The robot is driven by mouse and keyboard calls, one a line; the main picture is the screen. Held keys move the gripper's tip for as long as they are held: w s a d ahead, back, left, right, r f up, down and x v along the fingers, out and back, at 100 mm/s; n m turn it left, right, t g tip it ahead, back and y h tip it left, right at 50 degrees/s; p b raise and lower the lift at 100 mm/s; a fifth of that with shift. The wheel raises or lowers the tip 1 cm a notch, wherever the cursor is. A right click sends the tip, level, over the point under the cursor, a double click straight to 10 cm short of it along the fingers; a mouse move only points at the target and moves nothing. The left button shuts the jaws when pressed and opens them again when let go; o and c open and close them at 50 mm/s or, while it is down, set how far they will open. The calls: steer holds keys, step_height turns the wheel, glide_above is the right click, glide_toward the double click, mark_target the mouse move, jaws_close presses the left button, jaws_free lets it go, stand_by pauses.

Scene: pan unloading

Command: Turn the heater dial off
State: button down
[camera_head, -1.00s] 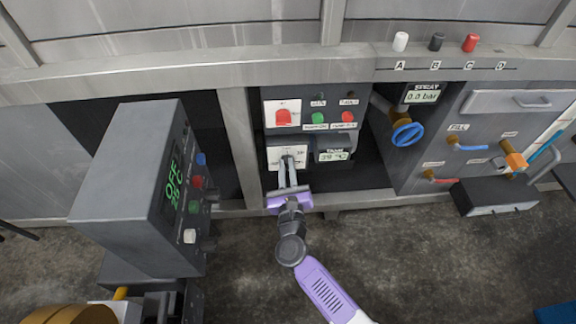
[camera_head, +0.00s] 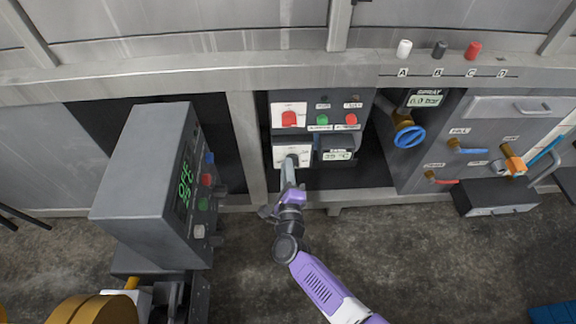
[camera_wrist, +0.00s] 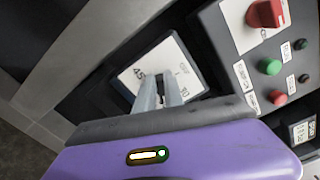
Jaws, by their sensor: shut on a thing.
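The heater dial (camera_wrist: 160,79) sits on a white plate with printed marks (camera_head: 279,158), low on the dark control panel. The plate also shows in the wrist view (camera_wrist: 171,50), where "45" is readable. My gripper (camera_head: 291,161) reaches the dial from the front, with its two fingers closed around it. In the wrist view my gripper (camera_wrist: 160,90) covers most of the dial, so its pointer is hidden. The wrist is rolled relative to the plate. A tank display (camera_head: 338,155) beside the dial seems to read 39 °C.
Above the dial are a red switch (camera_head: 289,119), a green button (camera_head: 322,120) and a red button (camera_head: 351,119). A grey box with a green display (camera_head: 150,165) stands to the left. A blue valve wheel (camera_head: 409,136) is to the right. Floor in front is open.

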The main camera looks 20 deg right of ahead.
steer(key=f+n+p, duration=0.1)
steer(key=n, duration=0.6)
steer(key=d+n+p, duration=0.1)
steer(key=n, duration=0.7)
steer(key=f+n+p, duration=0.1)
steer(key=n+p, duration=0.1)
steer(key=n, duration=0.5)
steer(key=shift+s+d+f, duration=0.25)
steer(key=shift+s+f, duration=0.1)
steer(key=shift+n, duration=0.4)
steer(key=c, duration=1.4)
jaws_free()
steer(key=shift+c, duration=0.2)
steer(key=p+v, duration=0.3)
steer(key=v, duration=0.4)
steer(key=shift+s, duration=0.35)
